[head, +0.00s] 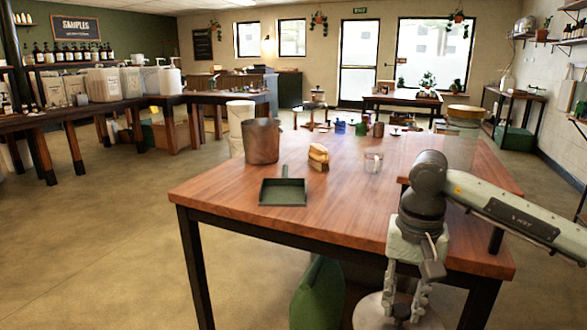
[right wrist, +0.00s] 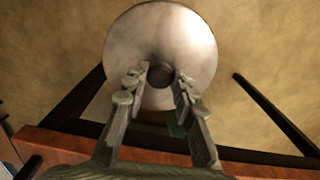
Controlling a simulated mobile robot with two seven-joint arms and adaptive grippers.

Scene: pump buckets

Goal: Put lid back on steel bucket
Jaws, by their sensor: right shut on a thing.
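A round, shiny lid with a dark centre knob (right wrist: 160,75) fills the upper middle of the right wrist view. It also shows at the bottom edge of the head view (head: 376,312), partly cut off. My right gripper (head: 403,312) points down in front of the table's near right edge, its fingers closed on the lid's knob. The fingers also show in the right wrist view (right wrist: 160,85). An open, brownish metallic bucket (head: 262,142) stands upright at the table's far left, apart from the lid. My left gripper is out of view.
The wooden table (head: 345,218) holds a dark dustpan (head: 283,191), a brush with a wooden back (head: 318,157) and a clear cup (head: 373,162). A green object (head: 318,292) stands under the near edge. The table's middle is clear. A white cylinder (head: 236,125) stands behind the bucket.

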